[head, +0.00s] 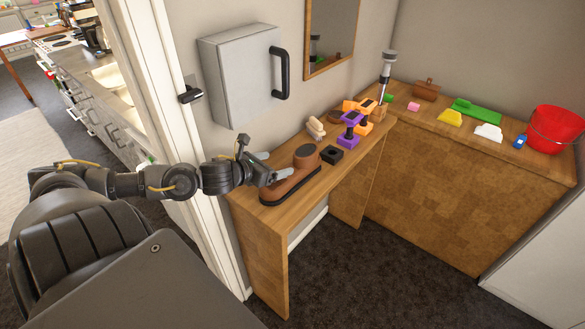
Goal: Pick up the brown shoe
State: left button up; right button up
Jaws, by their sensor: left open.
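The brown shoe (296,176) with a dark sole lies near the left end of the narrow wooden table. My left gripper (276,166) is at the shoe's left side, with its light-coloured fingers apart. One finger reaches over or against the shoe's near part, and the other is behind it towards the wall. I cannot tell whether the fingers touch the shoe. My right gripper does not show.
A small black box (332,154), a purple object (351,131) and an orange one (361,112) stand right of the shoe. A white wall cabinet (240,75) hangs above. A red bucket (555,129) stands on the counter (470,180) at the right.

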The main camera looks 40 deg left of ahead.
aim_at(294, 161)
pick_arm(q)
jog(key=x, duration=0.2)
jog(key=shift+w+d, duration=0.1)
jog(key=shift+w, duration=0.35)
jog(key=shift+w+f+p, duration=0.25)
jog(key=shift+w+p, duration=0.05)
jog(key=shift+w, duration=0.3)
jog(key=shift+w+f, duration=0.15)
jog(key=shift+w, duration=0.05)
jog(key=shift+f+p+x, duration=0.25)
jog(key=shift+p+x, duration=1)
jog(key=shift+x, duration=1.05)
jog(key=shift+w+f, duration=0.15)
jog(key=shift+f, duration=0.05)
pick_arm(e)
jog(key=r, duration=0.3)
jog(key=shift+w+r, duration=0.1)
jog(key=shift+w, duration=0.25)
pick_arm(q)
jog(key=shift+c, duration=0.3)
jog(key=c, duration=1.2)
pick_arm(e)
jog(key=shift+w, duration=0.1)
